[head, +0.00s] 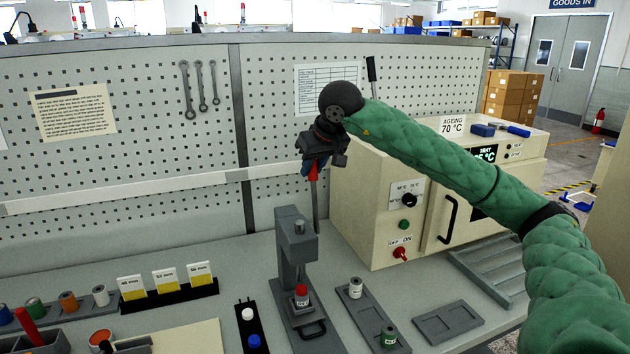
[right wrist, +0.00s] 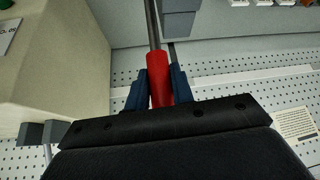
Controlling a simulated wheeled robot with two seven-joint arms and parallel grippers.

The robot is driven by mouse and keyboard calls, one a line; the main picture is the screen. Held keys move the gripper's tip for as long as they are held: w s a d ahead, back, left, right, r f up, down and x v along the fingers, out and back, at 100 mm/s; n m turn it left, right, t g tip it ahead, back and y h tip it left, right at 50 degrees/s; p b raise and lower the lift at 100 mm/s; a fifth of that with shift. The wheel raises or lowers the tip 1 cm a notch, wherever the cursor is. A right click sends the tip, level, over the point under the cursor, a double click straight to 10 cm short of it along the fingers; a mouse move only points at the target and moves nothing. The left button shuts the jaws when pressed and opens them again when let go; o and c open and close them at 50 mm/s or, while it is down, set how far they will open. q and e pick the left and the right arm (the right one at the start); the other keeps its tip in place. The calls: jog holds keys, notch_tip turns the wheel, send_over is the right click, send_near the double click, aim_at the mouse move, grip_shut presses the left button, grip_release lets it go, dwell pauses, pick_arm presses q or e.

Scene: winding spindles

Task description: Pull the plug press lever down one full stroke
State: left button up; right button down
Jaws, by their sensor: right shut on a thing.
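The grey plug press (head: 297,250) stands on the bench, left of the beige oven. Its lever (head: 316,205) rises almost upright beside the press column, with a red handle on top. A small spool with a red top (head: 301,295) stands on the press base under the ram. My right gripper (head: 312,168) is at the top of the lever, shut on the red handle. In the right wrist view its blue fingers (right wrist: 161,76) lie on both sides of the red handle (right wrist: 160,80), and the metal shaft runs away from it. My left gripper is not in view.
The beige ageing oven (head: 385,215) stands close to the right of the lever. A pegboard wall (head: 185,130) rises behind. Trays with spools (head: 368,310) and an empty tray (head: 448,321) lie right of the press; a black holder (head: 251,330) lies to its left.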

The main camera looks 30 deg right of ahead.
jog(key=shift+w+d+r+g+p, duration=0.1)
jog(key=shift+w+r+g+p, duration=0.15)
jog(key=shift+w+g+p, duration=0.65)
jog(key=shift+w+f+p, duration=0.15)
jog(key=shift+p, duration=0.55)
jog(key=shift+f, duration=0.25)
jog(key=c, duration=1.3)
grip_release()
jog(key=shift+w, duration=0.1)
jog(key=shift+c, duration=0.2)
jog(key=shift+o, duration=0.7)
jog(key=shift+w+f, duration=0.15)
jog(key=shift+w, duration=0.1)
jog(key=shift+p+v, duration=0.3)
jog(key=shift+v, duration=0.9)
jog(key=shift+p+v, duration=0.7)
jog(key=shift+v, duration=1.9)
jog(key=shift+s+d, duration=0.15)
